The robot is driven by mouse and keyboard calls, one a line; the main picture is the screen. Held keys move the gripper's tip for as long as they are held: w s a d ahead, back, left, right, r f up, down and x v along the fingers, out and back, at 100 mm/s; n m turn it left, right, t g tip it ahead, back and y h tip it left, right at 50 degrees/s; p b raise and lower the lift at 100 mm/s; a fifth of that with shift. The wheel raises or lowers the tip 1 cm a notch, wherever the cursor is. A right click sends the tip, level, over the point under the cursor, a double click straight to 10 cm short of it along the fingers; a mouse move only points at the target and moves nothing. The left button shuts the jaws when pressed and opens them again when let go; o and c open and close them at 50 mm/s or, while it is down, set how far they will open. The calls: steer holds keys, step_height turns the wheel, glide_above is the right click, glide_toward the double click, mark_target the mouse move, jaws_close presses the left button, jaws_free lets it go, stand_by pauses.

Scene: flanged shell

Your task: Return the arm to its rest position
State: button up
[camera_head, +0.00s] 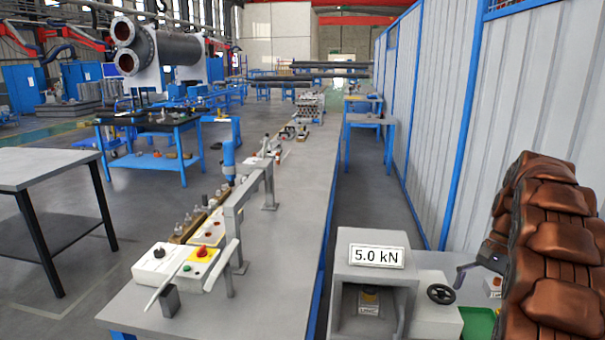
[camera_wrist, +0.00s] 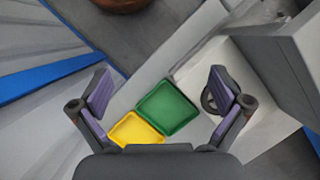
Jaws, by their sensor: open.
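My gripper (camera_wrist: 158,70) is open and empty in the wrist view, with its two purple-padded fingers wide apart. Beyond and below it lie a green tray (camera_wrist: 168,108) and a yellow tray (camera_wrist: 137,130), both looking empty. In the head view my brown, padded arm fills the right edge and hides most of the area behind it. Part of the dark gripper shows at the arm's left side, and a strip of the green tray (camera_head: 478,322) shows below it.
A grey machine with a "5.0 kN" sign (camera_head: 376,255) and a black handwheel (camera_head: 441,294) stands left of my arm. A long grey bench (camera_head: 290,215) carries a control box (camera_head: 202,252) and frames. A corrugated wall (camera_head: 480,110) runs along the right. The aisle floor (camera_head: 365,190) looks clear.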

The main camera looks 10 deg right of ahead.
steer(key=s+a+r+n+h, duration=0.1)
steer(key=s+a+n, duration=0.15)
steer(key=a, duration=0.45)
steer(key=s+a+r+n, duration=0.2)
steer(key=s+a, duration=0.1)
steer(key=a, duration=0.4)
steer(key=s+a+r+n+h, duration=0.1)
steer(key=s+a+n, duration=0.15)
steer(key=a, duration=0.55)
steer(key=s+a+f+n+h, duration=0.1)
steer(key=s+a+f+n, duration=0.1)
steer(key=s+a, duration=0.3)
steer(key=s+a+f+n, duration=0.3)
steer(key=s+a, duration=0.1)
steer(key=s, duration=0.9)
steer(key=shift+a+h, duration=0.35)
steer(key=shift+h, duration=0.05)
steer(key=shift+d+f, duration=0.1)
steer(key=shift+d, duration=0.05)
